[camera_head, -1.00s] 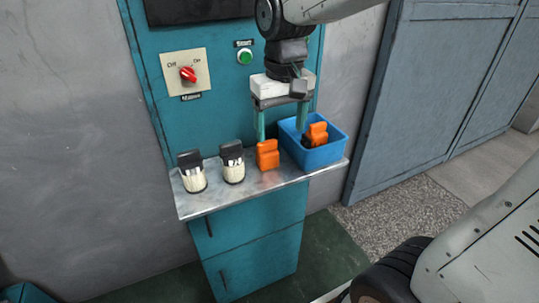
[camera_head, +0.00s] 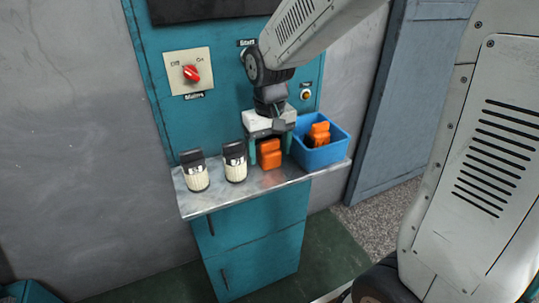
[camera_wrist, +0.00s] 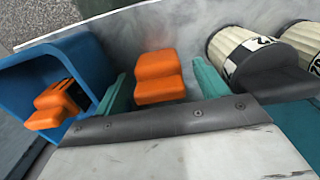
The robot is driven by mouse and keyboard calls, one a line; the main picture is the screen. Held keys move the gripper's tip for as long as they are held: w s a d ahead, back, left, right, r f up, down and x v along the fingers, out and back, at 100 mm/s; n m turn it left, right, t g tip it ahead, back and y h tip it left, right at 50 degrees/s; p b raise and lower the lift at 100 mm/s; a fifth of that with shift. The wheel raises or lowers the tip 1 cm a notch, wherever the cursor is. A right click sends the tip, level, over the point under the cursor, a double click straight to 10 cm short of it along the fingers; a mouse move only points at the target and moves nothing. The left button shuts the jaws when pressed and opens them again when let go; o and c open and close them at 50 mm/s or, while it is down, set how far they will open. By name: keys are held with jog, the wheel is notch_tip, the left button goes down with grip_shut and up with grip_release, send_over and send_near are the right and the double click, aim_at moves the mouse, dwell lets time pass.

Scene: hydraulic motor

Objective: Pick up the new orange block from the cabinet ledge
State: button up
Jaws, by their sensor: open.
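The orange block (camera_head: 269,154) stands on the grey cabinet ledge (camera_head: 215,198), between a black-topped jar and the blue bin. My gripper (camera_head: 267,158) is lowered over it from above, open, with one teal finger on each side. In the wrist view the orange block (camera_wrist: 158,77) sits between the two fingertips (camera_wrist: 160,88), with gaps visible on both sides. Another orange block (camera_head: 318,134) with a dark part lies in the blue bin (camera_head: 338,150); it also shows in the wrist view (camera_wrist: 56,105).
Two cream jars with black tops (camera_head: 235,162) (camera_head: 195,171) stand on the ledge to the left. The blue bin is close on the right of my gripper. Behind is the teal panel with a red switch (camera_head: 191,73). The ledge's left front is clear.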

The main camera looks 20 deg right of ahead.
jog(key=c, duration=1.1)
jog(key=shift+r, duration=0.15)
